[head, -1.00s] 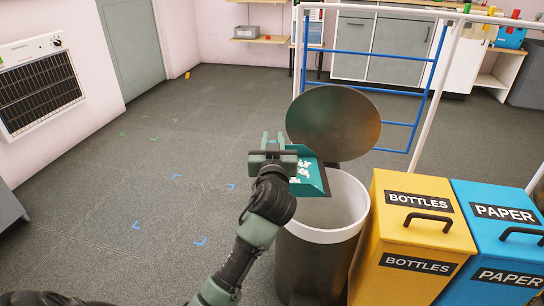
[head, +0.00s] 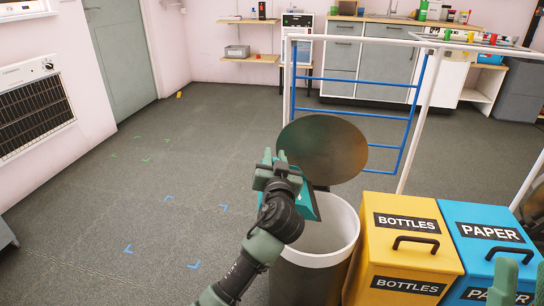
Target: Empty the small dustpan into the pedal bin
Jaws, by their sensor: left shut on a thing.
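My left gripper (head: 280,168) is shut on the small teal dustpan (head: 309,204), which is tilted over the left part of the pedal bin's opening. My gripper and wrist hide much of the dustpan, and no white scraps show on the part in view. The pedal bin (head: 338,246) is dark with a white rim, and its round lid (head: 322,148) stands open behind the opening. The bin's inside shows no clear contents. My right gripper (head: 520,283) shows at the lower right edge, its two green fingers apart with nothing between them.
A yellow bottles bin (head: 403,232) and a blue paper bin (head: 485,222) stand close to the right of the pedal bin. A white and blue rail frame (head: 287,75) stands behind. The floor to the left is open, with small blue and green corner marks.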

